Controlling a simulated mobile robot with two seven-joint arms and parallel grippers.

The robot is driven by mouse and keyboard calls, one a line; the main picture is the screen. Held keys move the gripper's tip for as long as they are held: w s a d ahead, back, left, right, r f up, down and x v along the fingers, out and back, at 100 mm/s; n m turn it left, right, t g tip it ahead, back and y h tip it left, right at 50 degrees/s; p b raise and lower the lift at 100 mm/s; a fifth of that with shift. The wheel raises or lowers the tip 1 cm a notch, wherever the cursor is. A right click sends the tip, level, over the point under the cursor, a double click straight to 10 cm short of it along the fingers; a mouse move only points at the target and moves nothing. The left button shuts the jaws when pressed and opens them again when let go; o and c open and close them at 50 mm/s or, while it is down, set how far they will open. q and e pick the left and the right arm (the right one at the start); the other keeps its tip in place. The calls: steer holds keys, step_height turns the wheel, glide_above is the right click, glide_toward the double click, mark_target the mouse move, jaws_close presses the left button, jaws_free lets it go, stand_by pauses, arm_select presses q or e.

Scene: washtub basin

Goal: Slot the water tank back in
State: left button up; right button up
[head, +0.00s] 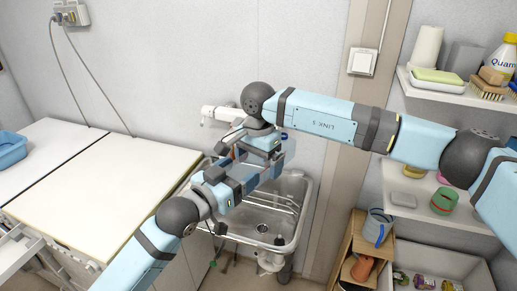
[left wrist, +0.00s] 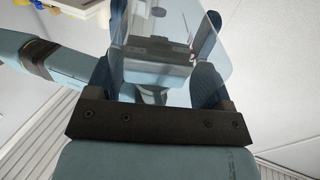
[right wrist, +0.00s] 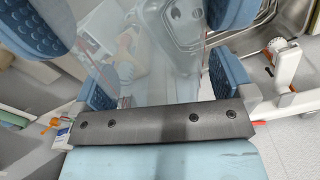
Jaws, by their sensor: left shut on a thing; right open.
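The water tank (head: 272,162) looks like a clear, bluish see-through box, held above the sink between my two grippers. My left gripper (head: 248,178) is shut on it from below and left. In the left wrist view the clear tank (left wrist: 170,45) stands between the fingers. My right gripper (head: 268,146) is open at the tank's upper side. Contact between the right fingers and the tank cannot be told. No slot for the tank is clearly visible.
The metal sink (head: 302,220) lies below, with a white fixture (head: 218,114) on the wall behind. A white worktop (head: 95,190) is left. My right arm crosses in front of the wall.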

steer(key=shift+f, duration=0.25)
steer(key=c, duration=1)
arm_select(q)
steer(key=o, duration=1.4)
arm_select(e)
steer(key=shift+c, duration=1.1)
arm_select(q)
steer(key=shift+s, duration=0.1)
